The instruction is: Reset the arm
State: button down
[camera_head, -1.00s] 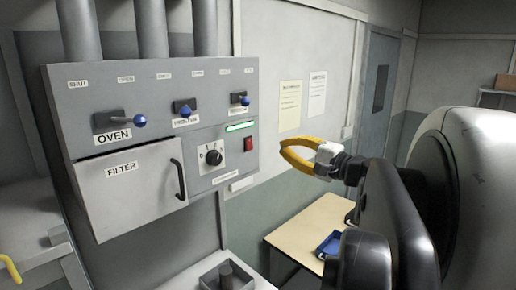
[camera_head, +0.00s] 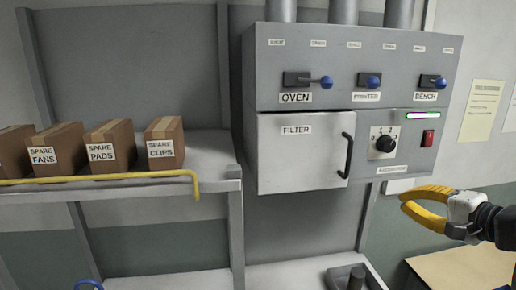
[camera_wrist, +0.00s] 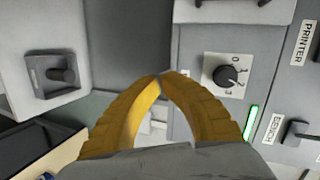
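My gripper (camera_head: 403,202) is in the head view at the right, in the air beside the lower right corner of the grey control panel. Its yellow fingers curve toward each other. In the wrist view my gripper (camera_wrist: 163,76) shows its fingertips meeting, with an empty gap behind them and nothing held. Most of my arm is outside the head view; only the dark wrist part shows at the right edge.
The panel (camera_head: 265,80) has levers with blue knobs, a filter door (camera_head: 297,170), a dial (camera_head: 384,145) and a red switch (camera_head: 428,138). Spare-part boxes (camera_head: 165,140) stand on a shelf with a yellow rail (camera_head: 120,176). A wooden table (camera_head: 465,270) is below my gripper.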

jog(key=s+a+f+n+g+b, duration=0.2)
jog(key=a+f+n+g+b, duration=0.3)
jog(key=a+f, duration=0.65)
jog(key=s+a+f+n+h+b, duration=0.1)
jog(key=s+f+b, duration=0.3)
jog(key=f, duration=0.5)
jog(key=s+a+f+n+g+h+b, duration=0.1)
jog(key=s+a+f+n+b, duration=0.3)
jog(key=f, duration=0.5)
jog(key=s+a+f+n+h+b, duration=0.1)
jog(key=s+a+f+n+b, duration=0.2)
jog(key=f+b, duration=0.5)
jog(key=shift+s+f+g+h, duration=0.4)
jog(key=shift+s+f, duration=0.2)
jog(key=shift+a, duration=0.1)
